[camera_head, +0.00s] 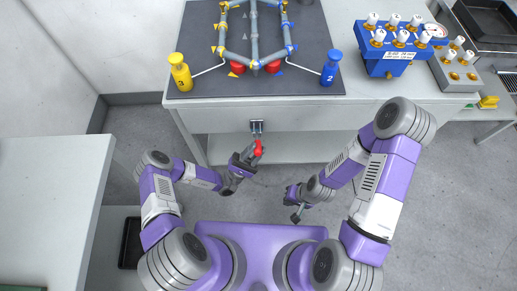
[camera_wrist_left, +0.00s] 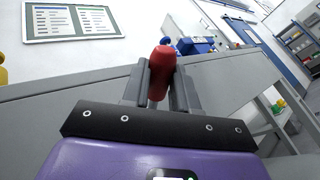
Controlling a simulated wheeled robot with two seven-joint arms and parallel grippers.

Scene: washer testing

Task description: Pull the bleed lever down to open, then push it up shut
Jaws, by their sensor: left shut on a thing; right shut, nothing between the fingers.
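The bleed lever (camera_head: 258,148) has a red grip and hangs from a grey bracket (camera_head: 256,127) on the front edge of the workbench. In the left wrist view the red grip (camera_wrist_left: 162,70) stands between my finger pads. My left gripper (camera_head: 252,154) is shut on the lever's red grip. The lever points down and toward me in the head view; its exact angle is hard to tell. My right gripper (camera_head: 297,215) is shut and empty, lower and to the right, away from the lever. The lever's pivot is hidden in the wrist view.
The workbench (camera_head: 300,118) carries a dark mat (camera_head: 215,60) with a pipe frame (camera_head: 254,35), a yellow bottle 1 (camera_head: 181,75) and a blue bottle 2 (camera_head: 330,72). A blue valve block (camera_head: 385,65) stands at the right. A white table (camera_head: 50,190) is at the left. Floor below the bench is clear.

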